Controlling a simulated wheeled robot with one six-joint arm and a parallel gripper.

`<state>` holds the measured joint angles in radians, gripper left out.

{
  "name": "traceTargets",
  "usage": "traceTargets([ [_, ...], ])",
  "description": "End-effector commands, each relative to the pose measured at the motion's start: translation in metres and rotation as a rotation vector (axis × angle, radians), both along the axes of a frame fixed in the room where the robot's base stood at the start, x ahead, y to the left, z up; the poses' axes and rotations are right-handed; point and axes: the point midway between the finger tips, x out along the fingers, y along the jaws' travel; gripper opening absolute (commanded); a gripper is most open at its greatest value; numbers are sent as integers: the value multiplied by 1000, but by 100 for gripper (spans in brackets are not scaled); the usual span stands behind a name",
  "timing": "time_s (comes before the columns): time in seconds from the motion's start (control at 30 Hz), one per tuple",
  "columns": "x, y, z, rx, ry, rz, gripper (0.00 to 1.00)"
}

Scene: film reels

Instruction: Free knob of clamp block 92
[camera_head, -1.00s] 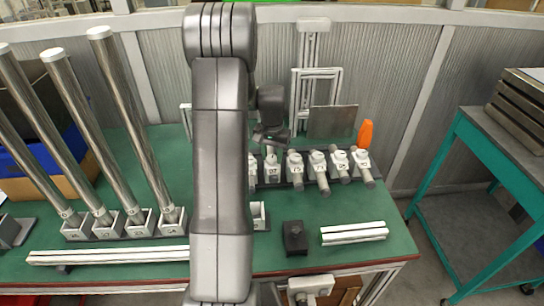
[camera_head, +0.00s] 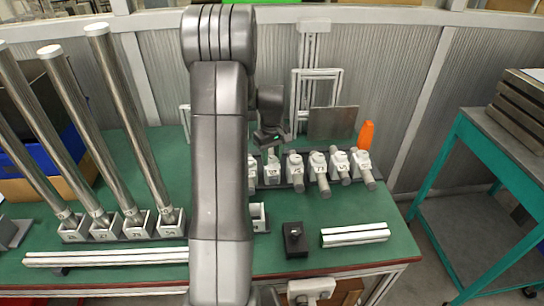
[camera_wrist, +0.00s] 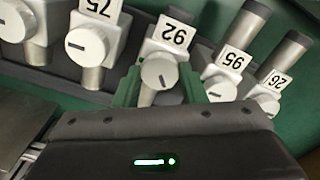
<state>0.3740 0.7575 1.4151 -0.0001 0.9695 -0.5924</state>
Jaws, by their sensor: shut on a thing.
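Clamp block 92 (camera_wrist: 172,36) is a white block with a black-numbered label, in the upper middle of the wrist view. Its round white knob (camera_wrist: 158,74) faces the camera, and the dark slot on it runs nearly upright in the picture, unlike the flatter slot of the knob on block 75 (camera_wrist: 87,44). My gripper (camera_wrist: 158,92) has its green fingers on either side of this knob, shut on it. In the head view my gripper (camera_head: 271,140) is at the row of clamp blocks, over the second visible block from the left; the knob is largely hidden there.
Neighbouring clamp blocks 75 and 95 (camera_wrist: 233,62) stand close on both sides. An orange bottle-like object (camera_head: 365,135) stands behind the row's right end. A black block (camera_head: 295,240) and pale rails (camera_head: 355,235) lie in front. Tall steel tubes (camera_head: 130,120) stand at left.

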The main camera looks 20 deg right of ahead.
Motion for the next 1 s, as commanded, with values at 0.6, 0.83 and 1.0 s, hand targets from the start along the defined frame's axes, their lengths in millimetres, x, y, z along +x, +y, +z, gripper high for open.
traceTargets([
  [0.6,1,0,1,-2,-3,576,15],
  [0.83,1,0,1,-2,-3,749,15],
  [1.0,1,0,1,-2,-3,837,15],
])
